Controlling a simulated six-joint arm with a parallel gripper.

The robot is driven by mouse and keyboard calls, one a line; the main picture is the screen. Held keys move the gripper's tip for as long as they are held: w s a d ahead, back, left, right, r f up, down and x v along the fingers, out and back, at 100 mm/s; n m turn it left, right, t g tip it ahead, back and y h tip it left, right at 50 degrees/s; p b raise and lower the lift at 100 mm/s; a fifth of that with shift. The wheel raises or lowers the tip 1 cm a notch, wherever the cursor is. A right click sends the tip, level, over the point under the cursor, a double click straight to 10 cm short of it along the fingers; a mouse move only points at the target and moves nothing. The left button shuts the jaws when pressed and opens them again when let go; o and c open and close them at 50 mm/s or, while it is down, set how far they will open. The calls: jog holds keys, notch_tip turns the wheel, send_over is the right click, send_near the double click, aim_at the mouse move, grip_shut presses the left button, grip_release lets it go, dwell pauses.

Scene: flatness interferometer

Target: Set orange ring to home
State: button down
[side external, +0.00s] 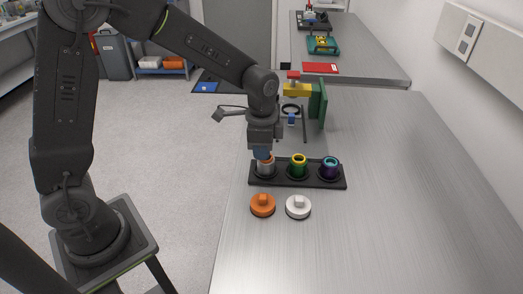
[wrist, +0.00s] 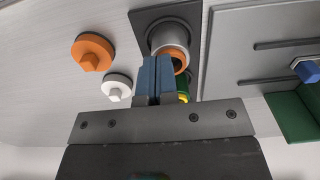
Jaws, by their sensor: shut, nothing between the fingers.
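A black holder (side external: 310,182) on the bench carries a row of three round pieces. The left piece is a silver cylinder (side external: 266,171) with an orange ring (side external: 269,160) at its top. The middle one is green and yellow (side external: 299,160), the right one purple and teal (side external: 330,163). My gripper (side external: 263,156) points down right over the left piece, its blue fingers shut and empty. In the wrist view my shut fingers (wrist: 155,70) overlap the edge of the silver cylinder (wrist: 168,36), and the orange ring (wrist: 180,60) shows partly behind them. I cannot tell whether they touch.
An orange knobbed disc (side external: 263,206) and a white knobbed disc (side external: 298,208) lie in front of the holder. A green upright with a yellow arm (side external: 298,90) stands behind. A red item (side external: 320,68) lies farther back. The bench to the right is clear.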

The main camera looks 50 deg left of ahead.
jog(key=shift+f, duration=0.25)
jog(key=shift+s+f, duration=0.15)
jog(key=shift+f, duration=0.95)
jog(key=shift+r, duration=0.55)
notch_tip(320, 180, up, 14)
jog(key=shift+w+r, duration=0.2)
jog(key=shift+w, duration=0.1)
